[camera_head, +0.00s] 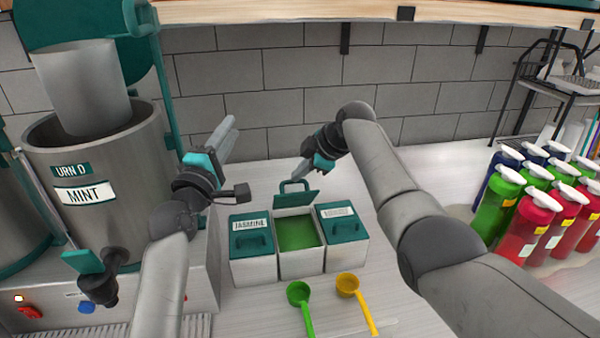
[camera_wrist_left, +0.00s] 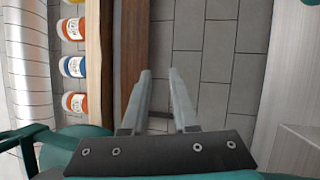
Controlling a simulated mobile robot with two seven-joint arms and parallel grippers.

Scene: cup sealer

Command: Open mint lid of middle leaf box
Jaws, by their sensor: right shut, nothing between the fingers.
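The middle leaf box (camera_head: 301,265) stands between two other boxes, with green contents (camera_head: 296,232) showing inside. Its teal lid (camera_head: 297,200) is raised and tilted up at the back edge, with its handle (camera_head: 294,186) on top. No label shows on this lid. My right gripper (camera_head: 299,175) is shut and empty just above and behind the raised lid's handle; I cannot tell whether it touches. My left gripper (camera_head: 231,132) is open and empty, raised to the left of the boxes near the wall. Its two fingers stand apart in the left wrist view (camera_wrist_left: 159,72).
A jasmine box (camera_head: 252,270) and a right box (camera_head: 342,255) have closed teal lids. A green scoop (camera_head: 299,293) and a yellow scoop (camera_head: 348,285) lie in front. The mint urn (camera_head: 130,170) stands left, several bottles (camera_head: 528,225) right. A shelf (camera_head: 380,10) runs above.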

